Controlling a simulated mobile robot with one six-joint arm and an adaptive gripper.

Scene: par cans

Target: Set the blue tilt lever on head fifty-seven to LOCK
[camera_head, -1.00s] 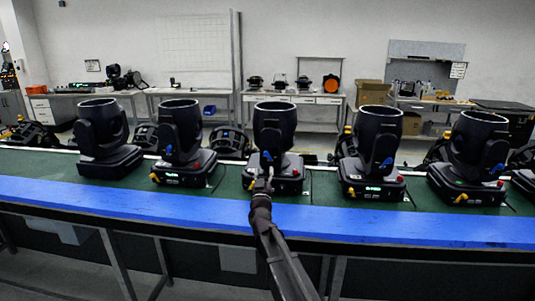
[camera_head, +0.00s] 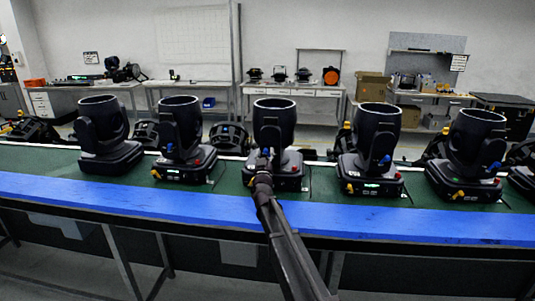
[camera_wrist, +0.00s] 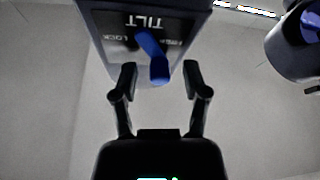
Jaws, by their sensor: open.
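In the wrist view a dark panel marked TILT, seen upside down, carries a blue lever (camera_wrist: 158,62). LOCK is printed on its left; a second, partly covered label is on its right. The lever's free end hangs towards the camera and slightly right. My gripper (camera_wrist: 159,78) is open, one finger on either side of the lever's end, with gaps showing. In the head view my gripper (camera_head: 264,160) is in front of the middle moving head (camera_head: 274,120) and hides its lever. No head number is readable.
Similar heads stand on both sides along the green bench top (camera_head: 225,190), including one to the left (camera_head: 180,125) and one to the right (camera_head: 376,130). A blue strip (camera_head: 400,222) runs along the front edge. Another head's dark body (camera_wrist: 290,55) shows at the wrist view's right.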

